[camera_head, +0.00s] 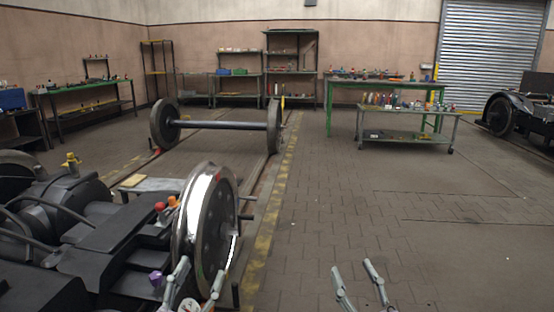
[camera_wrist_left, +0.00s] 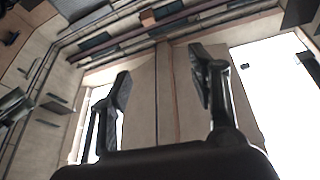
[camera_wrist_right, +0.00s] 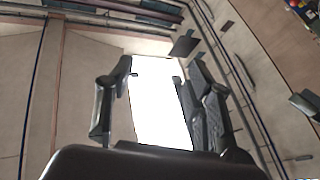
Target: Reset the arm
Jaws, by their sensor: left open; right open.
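My left gripper (camera_head: 196,280) shows at the bottom of the head view, in front of the near wheel of the bogie. Its two fingers are apart and nothing is between them. In the left wrist view my left gripper (camera_wrist_left: 165,85) is open, with wall and ceiling behind it. My right gripper (camera_head: 356,272) shows at the bottom centre right of the head view, over the bare floor. Its fingers are spread and empty. In the right wrist view my right gripper (camera_wrist_right: 158,85) is open in front of a bright opening.
A dark bogie (camera_head: 75,225) with a large steel wheel (camera_head: 208,225) fills the lower left. A wheelset (camera_head: 222,125) stands on rails behind it. A green workbench (camera_head: 385,82) and a grey tool cart (camera_head: 400,135) stand at the back right. The paved floor (camera_head: 380,210) is clear.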

